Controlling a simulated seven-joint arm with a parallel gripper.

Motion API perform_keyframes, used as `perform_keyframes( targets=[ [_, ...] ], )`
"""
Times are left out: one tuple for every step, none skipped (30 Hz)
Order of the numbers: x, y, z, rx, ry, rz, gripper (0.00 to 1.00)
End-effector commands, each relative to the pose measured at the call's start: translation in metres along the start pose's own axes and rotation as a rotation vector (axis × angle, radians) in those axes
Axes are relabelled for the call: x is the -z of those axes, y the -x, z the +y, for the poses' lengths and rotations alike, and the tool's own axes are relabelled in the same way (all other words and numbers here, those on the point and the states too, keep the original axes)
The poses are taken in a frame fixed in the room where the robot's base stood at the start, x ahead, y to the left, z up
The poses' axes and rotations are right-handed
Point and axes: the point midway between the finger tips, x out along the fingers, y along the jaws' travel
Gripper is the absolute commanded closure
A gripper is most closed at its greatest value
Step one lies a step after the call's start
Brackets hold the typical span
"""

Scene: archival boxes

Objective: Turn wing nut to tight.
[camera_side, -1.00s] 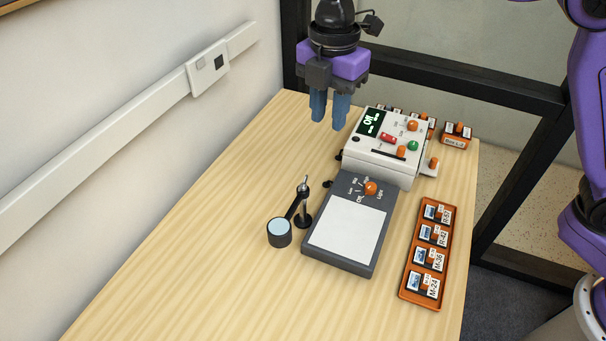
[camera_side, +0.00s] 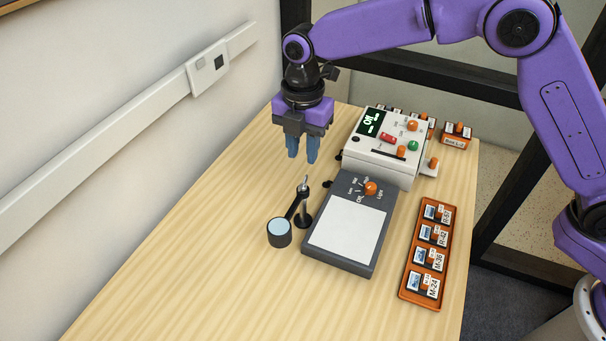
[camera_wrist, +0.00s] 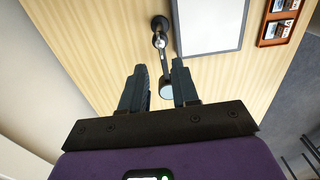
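The wing nut (camera_side: 304,184) appears to be the small silver piece at the top of a short post on a round black base (camera_side: 303,221). From the post a dark arm reaches to a round black loupe with a pale blue lens (camera_side: 279,228). In the wrist view the post top (camera_wrist: 159,41) lies beyond the fingertips, and the loupe (camera_wrist: 166,92) shows between the fingers. My gripper (camera_side: 302,155) is above and behind the post, pointing down, apart from it. Its blue-grey fingers (camera_wrist: 159,66) are spread and empty. The nut's wing angle is too small to tell.
A dark grey pad with a white plate (camera_side: 346,232) and orange knob (camera_side: 371,188) stands right of the post. Behind it is a white control box (camera_side: 380,160). An orange tray (camera_side: 405,282) of labelled boxes lies right. The table left of the post is clear.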

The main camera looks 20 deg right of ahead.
Motion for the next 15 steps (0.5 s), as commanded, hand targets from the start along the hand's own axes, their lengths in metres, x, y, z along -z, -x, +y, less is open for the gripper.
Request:
perform_keyframes(
  targets=[
    [0.0, -0.011, -0.001, 0.005, -0.001, 0.0, 0.7],
    [0.0, -0.017, -0.001, 0.006, -0.001, 0.0, 0.7],
    [-0.001, -0.024, -0.001, 0.004, -0.001, 0.0, 0.7],
    [-0.001, -0.029, -0.001, 0.004, -0.002, 0.0, 0.7],
    [-0.001, -0.035, -0.001, 0.004, -0.002, 0.0, 0.7],
    [-0.001, -0.041, -0.001, 0.005, -0.002, 0.0, 0.7],
    [0.0, -0.046, -0.001, 0.004, -0.001, 0.0, 0.7],
    [0.0, -0.05, -0.001, 0.004, -0.001, 0.0, 0.7],
    [0.0, -0.056, -0.001, 0.003, -0.001, 0.0, 0.7],
    [0.0, -0.06, 0.0, 0.002, -0.001, 0.0, 0.7],
    [0.0, -0.063, 0.0, 0.002, -0.001, 0.0, 0.7],
    [0.0, -0.067, 0.0, 0.002, -0.001, 0.0, 0.7],
    [0.0, -0.07, 0.0, 0.002, -0.001, 0.0, 0.7],
    [0.0, -0.072, 0.0, 0.002, -0.001, 0.0, 0.7],
    [0.0, -0.074, 0.0, 0.002, -0.001, 0.0, 0.7]
  ],
)
